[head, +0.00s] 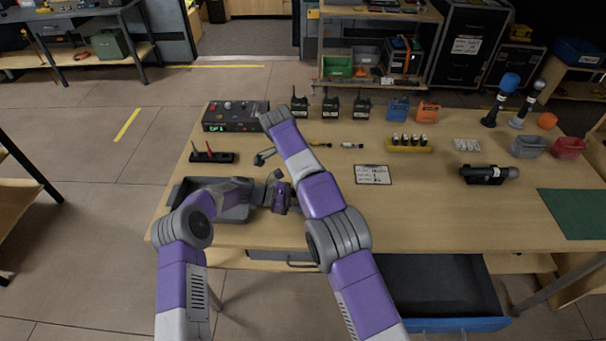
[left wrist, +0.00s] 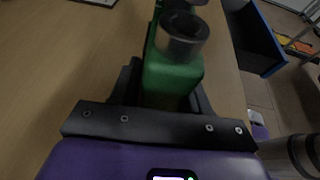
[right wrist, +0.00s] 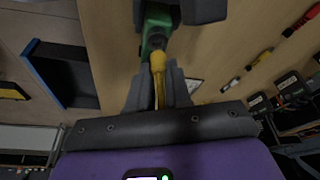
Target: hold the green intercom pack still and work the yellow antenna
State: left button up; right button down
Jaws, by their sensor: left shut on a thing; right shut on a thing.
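The green intercom pack (left wrist: 172,78) is between the fingers of my left gripper (left wrist: 160,90), which is shut on it. A dark round part sits in front of the pack in that view. In the right wrist view the green pack (right wrist: 155,30) is partly covered by dark gripper parts. The yellow antenna (right wrist: 158,72) points from the pack into my right gripper (right wrist: 158,90), which is shut on it. In the head view my left gripper (head: 281,196) is over the table's front left, and my right arm hides the pack and antenna.
A grey tray (head: 183,187) lies under my left arm. A control box (head: 235,116), several radios (head: 331,106), a white card (head: 372,175) and a black torch-like device (head: 484,174) are on the table (head: 430,215). A drawer (head: 440,285) stands open at the front right.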

pick_arm(q)
jog(key=o, duration=1.2)
jog(key=v, duration=1.2)
